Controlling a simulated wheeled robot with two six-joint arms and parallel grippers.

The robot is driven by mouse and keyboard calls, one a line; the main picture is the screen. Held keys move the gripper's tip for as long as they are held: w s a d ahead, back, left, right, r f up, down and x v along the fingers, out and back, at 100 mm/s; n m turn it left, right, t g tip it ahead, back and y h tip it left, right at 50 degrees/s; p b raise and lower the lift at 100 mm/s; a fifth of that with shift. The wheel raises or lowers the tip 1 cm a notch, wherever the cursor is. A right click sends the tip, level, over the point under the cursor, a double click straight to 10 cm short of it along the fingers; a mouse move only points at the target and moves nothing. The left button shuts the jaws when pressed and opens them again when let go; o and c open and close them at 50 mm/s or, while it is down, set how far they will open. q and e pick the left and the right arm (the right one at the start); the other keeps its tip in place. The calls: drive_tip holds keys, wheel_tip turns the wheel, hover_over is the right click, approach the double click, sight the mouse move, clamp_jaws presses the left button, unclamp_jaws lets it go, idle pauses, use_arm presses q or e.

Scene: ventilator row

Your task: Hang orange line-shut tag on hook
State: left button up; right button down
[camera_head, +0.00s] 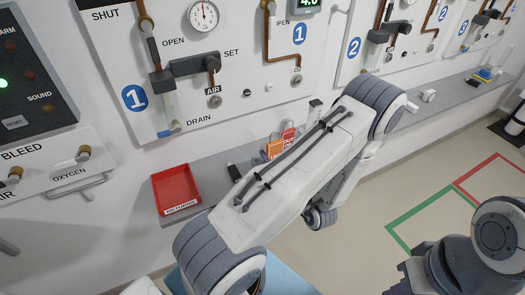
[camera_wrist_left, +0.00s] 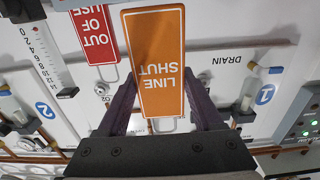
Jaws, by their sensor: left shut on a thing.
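The orange LINE SHUT tag (camera_wrist_left: 155,60) is between the fingers of my left gripper (camera_wrist_left: 160,88), which is shut on it. Its lettering is upside down in the left wrist view, and a thin wire loop shows near the gripper. In the head view the tag (camera_head: 274,149) shows just past my left forearm, which hides most of that gripper. Small round pegs marked AIR (camera_head: 215,101) and O2 (camera_head: 297,81) stick out of the nearest panel. I cannot tell which is the hook. My right gripper's fingers are not visible.
A red OUT OF USE tag (camera_head: 289,136) is close beside the orange one. Panel pipes and valves protrude above.

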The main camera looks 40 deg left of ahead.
use_arm(q)
drive_tip(key=shift+d, duration=0.1)
drive_tip(key=shift+s+d+f+b, duration=0.3)
drive_tip(key=shift+d+f, duration=0.05)
drive_tip(key=shift+d, duration=0.4)
drive_tip(key=shift+s+d+f+b, duration=0.25)
drive_tip(key=shift+s+d+f, duration=0.1)
drive_tip(key=shift+d, duration=0.4)
drive_tip(key=shift+s+d+f+b, duration=0.3)
drive_tip(key=shift+d, duration=0.45)
